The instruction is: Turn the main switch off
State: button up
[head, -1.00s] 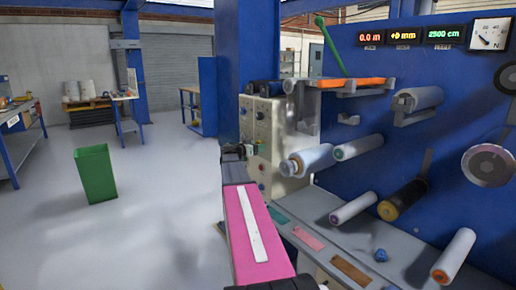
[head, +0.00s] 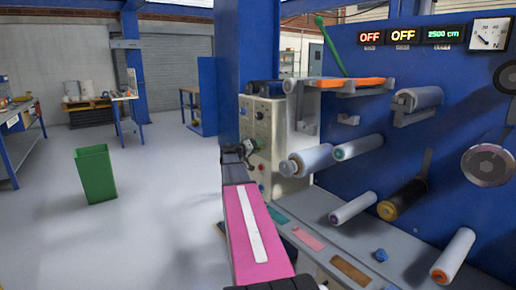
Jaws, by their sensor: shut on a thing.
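The beige control panel (head: 268,135) with small knobs and buttons stands at the left end of the blue machine. My gripper (head: 247,151), at the end of my pink arm, is at the panel's left side, shut on the main switch (head: 252,144). The gripper mostly hides the switch, so its exact angle cannot be read. Two displays above the rollers, the left display (head: 371,37) and the middle display (head: 403,36), read OFF. The right display (head: 443,34) reads 2500 cm.
Several rollers stick out of the blue machine wall (head: 450,110), such as a white roller (head: 310,161) near the panel. A grey ledge (head: 390,262) runs below them. A green bin (head: 95,174) stands on the open floor at left.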

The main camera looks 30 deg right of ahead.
jog(key=n, duration=0.4)
jog(key=shift+s+n, duration=0.1)
jog(key=shift+n, duration=0.3)
dwell(0.4)
jog(key=o, duration=0.9)
jog(key=shift+o, duration=0.2)
jog(key=shift+a, duration=0.1)
jog(key=a, duration=1)
jog(key=shift+s+a, duration=0.3)
jog(key=shift+s, duration=0.1)
